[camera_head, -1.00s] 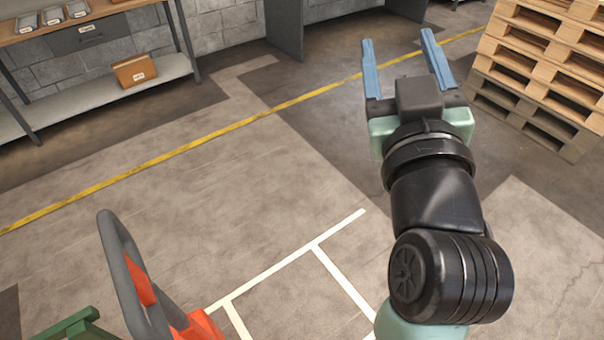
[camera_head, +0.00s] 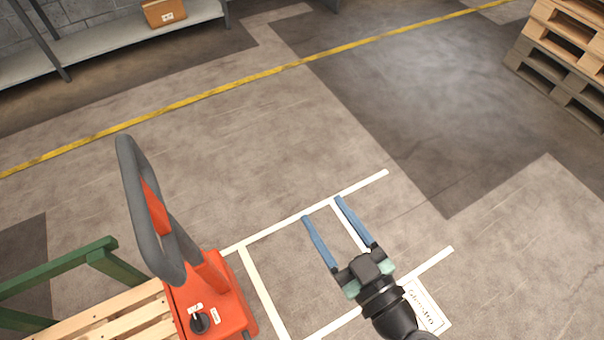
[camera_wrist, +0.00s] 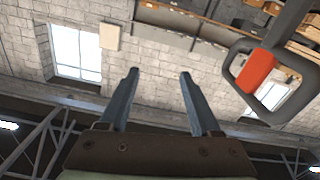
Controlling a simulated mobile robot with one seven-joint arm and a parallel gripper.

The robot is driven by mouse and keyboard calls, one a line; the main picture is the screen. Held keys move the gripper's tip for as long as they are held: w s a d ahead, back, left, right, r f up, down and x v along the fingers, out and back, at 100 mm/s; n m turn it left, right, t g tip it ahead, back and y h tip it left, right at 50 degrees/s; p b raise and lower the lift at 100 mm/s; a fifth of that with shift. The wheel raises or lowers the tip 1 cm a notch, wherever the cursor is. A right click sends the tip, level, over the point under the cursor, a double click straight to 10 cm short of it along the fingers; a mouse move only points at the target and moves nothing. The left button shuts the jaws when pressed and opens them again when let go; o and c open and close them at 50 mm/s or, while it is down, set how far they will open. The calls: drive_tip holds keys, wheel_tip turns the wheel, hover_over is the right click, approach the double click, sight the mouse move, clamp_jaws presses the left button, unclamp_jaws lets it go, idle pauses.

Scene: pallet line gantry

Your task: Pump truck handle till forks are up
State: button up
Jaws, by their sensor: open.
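The truck handle (camera_head: 150,215) is a dark grey loop with a red-orange insert, rising from the orange pallet truck body (camera_head: 222,300) at the lower left of the head view. It also shows at the upper right of the wrist view (camera_wrist: 235,62). A black knob (camera_head: 199,322) sits on the body. My gripper (camera_head: 320,207), with two blue fingers, is open and empty, to the right of the handle and apart from it. The truck's forks cannot be made out.
A wooden pallet (camera_head: 100,325) and a green frame (camera_head: 60,268) lie left of the truck. White lines (camera_head: 262,290) mark the floor beside a label (camera_head: 425,305). Stacked pallets (camera_head: 570,50) stand at the upper right. A shelf (camera_head: 110,50) holds a cardboard box (camera_head: 163,13). The middle floor is clear.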

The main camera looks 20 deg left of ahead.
drive_tip(key=p+x, duration=0.1)
drive_tip(key=x, duration=0.8)
drive_tip(key=shift+p, duration=0.35)
clamp_jaws()
drive_tip(key=c, duration=1)
unclamp_jaws()
drive_tip(key=o, duration=1)
drive_tip(key=shift+d, duration=0.1)
drive_tip(key=b+v, duration=0.3)
drive_tip(key=v, duration=0.9)
drive_tip(key=shift+s+d, duration=0.25)
drive_tip(key=shift+s, duration=0.05)
